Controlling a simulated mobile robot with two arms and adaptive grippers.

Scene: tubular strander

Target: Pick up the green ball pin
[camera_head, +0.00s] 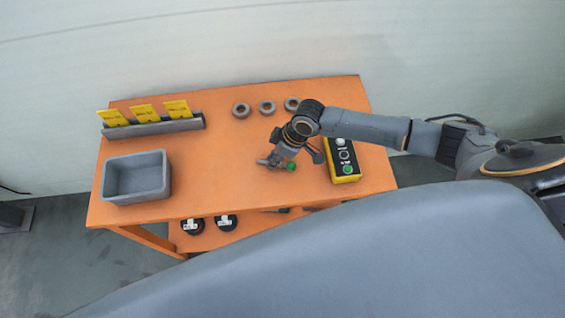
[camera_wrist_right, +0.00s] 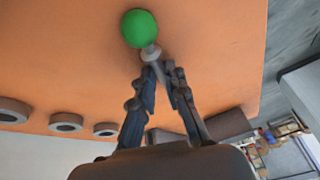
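The green ball pin has a round green ball (camera_head: 291,166) at one end and a grey metal collar. It is at the orange table's surface or close above it, right of the table's middle. My right gripper (camera_head: 277,160) is at the pin. In the right wrist view, the ball (camera_wrist_right: 139,28) stands beyond the fingertips. The right gripper's fingers (camera_wrist_right: 160,67) converge close together just behind the collar, and look shut on the pin. The rest of the shaft is partly hidden by the fingers. My left gripper is not in view.
The orange table (camera_head: 230,180) holds a grey bin (camera_head: 137,178) at left and a rack (camera_head: 153,128) with yellow cards. Several grey rings (camera_head: 267,106) lie at the back. A yellow-edged button box (camera_head: 343,160) stands close right of the pin. Two black spools (camera_head: 226,222) are below.

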